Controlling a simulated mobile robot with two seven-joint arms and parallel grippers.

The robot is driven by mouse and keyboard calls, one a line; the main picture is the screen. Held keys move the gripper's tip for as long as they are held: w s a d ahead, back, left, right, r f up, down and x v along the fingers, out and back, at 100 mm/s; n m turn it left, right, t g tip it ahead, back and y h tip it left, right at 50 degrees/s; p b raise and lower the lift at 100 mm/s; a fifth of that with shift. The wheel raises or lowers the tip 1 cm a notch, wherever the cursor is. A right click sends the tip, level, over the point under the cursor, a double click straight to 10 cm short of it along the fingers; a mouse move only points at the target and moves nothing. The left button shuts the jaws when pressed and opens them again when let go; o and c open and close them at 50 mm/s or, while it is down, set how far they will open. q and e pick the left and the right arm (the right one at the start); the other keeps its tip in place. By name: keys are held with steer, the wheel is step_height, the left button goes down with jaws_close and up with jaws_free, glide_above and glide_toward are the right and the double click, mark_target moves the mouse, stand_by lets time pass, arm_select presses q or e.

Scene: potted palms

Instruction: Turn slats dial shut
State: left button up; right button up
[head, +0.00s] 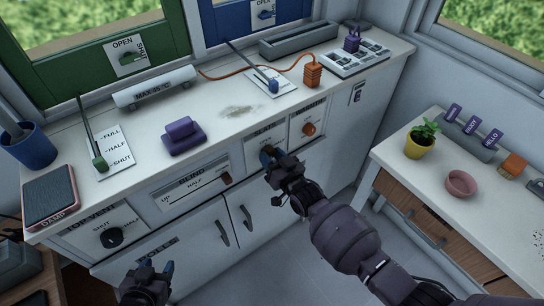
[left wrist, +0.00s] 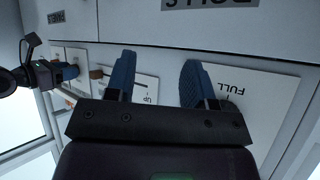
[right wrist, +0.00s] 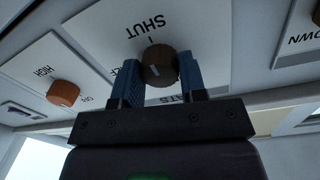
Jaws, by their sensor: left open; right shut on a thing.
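The slats dial (right wrist: 160,66) is a round dark-brown knob on a white panel (right wrist: 205,30) with SHUT printed beside it; the panel also shows in the head view (head: 258,138). A short pale mark is on the knob's face; its exact angle is hard to tell. My right gripper (right wrist: 161,82) has its blue fingers on both sides of the knob and is shut on it. In the head view my right gripper (head: 271,156) covers the dial. My left gripper (head: 158,275) is open and empty, low in front of the cabinet; its spread fingers also show in the left wrist view (left wrist: 158,80).
An orange dial (head: 308,129) sits right of the slats panel, and the blind slider (head: 226,178) left. The top vent dial (head: 113,237) is near my left gripper. The counter above holds levers and a purple block (head: 184,136). A side table (head: 440,180) stands right.

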steer(key=o, duration=0.9)
steer(key=shift+s+d, duration=0.1)
steer(key=p+v, duration=0.1)
steer(key=v, duration=0.9)
steer(key=shift+s+d, duration=0.1)
steer(key=shift+s, duration=0.15)
steer(key=shift+f, duration=0.1)
